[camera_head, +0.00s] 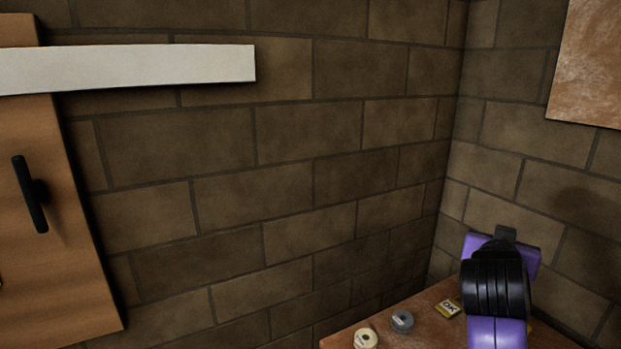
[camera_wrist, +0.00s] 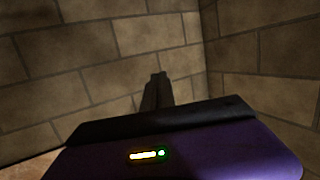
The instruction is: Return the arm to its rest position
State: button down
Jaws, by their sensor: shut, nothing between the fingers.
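My arm, purple and black, rises at the lower right of the head view, over a brown table top. My gripper (camera_head: 505,234) is at its far end, in front of the corner of the block walls. In the wrist view, the dark fingers of my gripper (camera_wrist: 157,82) are together with nothing between them. They point toward the wall corner. A purple housing with a small lit indicator fills the bottom of that view.
The brown table top (camera_head: 342,336) holds a cream disc (camera_head: 366,338), a grey disc (camera_head: 402,321) and a yellow "OK" tag (camera_head: 447,307) left of my arm. A wooden door (camera_head: 70,240) with a black handle (camera_head: 31,195) and a white bar (camera_head: 130,68) are at left. A brown panel (camera_head: 590,65) hangs upper right.

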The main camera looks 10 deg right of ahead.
jog(key=s+a+f+n+t+y, duration=0.4)
jog(key=s+a+f, duration=0.2)
jog(key=a, duration=0.2)
jog(key=s+a+f+n+t+y, duration=0.3)
jog(key=s+a+f+n, duration=0.25)
jog(key=s+a, duration=0.2)
jog(key=s+a+f+g+y, duration=0.1)
jog(key=s+a+f, duration=0.2)
jog(key=s, duration=0.7)
jog(key=s+a+f+g+y, duration=0.1)
jog(key=s+a+f, duration=0.2)
jog(key=s, duration=0.8)
jog(key=s+a+f+g+y, duration=0.1)
jog(key=s+a+f+y, duration=0.1)
jog(key=s, duration=0.8)
jog(key=shift+s+a+f, duration=0.2)
jog(key=shift+a+f, duration=0.2)
jog(key=shift+f, duration=0.05)
jog(key=shift+m, duration=0.25)
